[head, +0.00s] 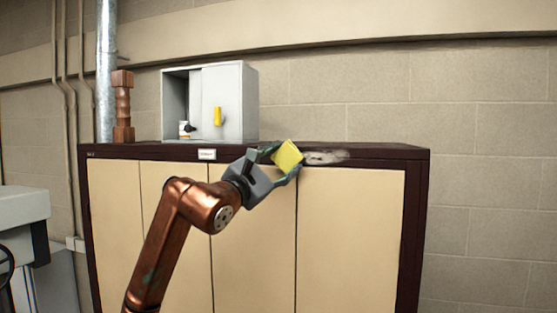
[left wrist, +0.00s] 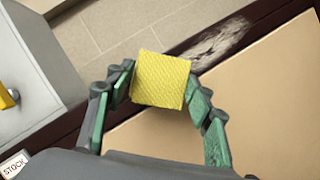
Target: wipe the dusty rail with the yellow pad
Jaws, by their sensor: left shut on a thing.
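The yellow pad (head: 287,156) is held between the fingers of my left gripper (head: 279,163), which is shut on it. The pad also shows in the left wrist view (left wrist: 160,80), square and gripped on both sides. The dark brown rail (head: 380,152) runs along the top front of the cabinet. A pale dusty patch (head: 325,157) lies on it just right of the pad. In the left wrist view the dusty patch (left wrist: 215,42) is beyond the pad, up and to the right. I cannot tell whether the pad touches the rail. My right gripper is not in view.
A grey box (head: 230,100) with a yellow handle stands on the cabinet top, left of the pad. A brown turned post (head: 123,105) stands farther left. A white label (head: 207,154) is on the rail. The cabinet top right of the dust is clear.

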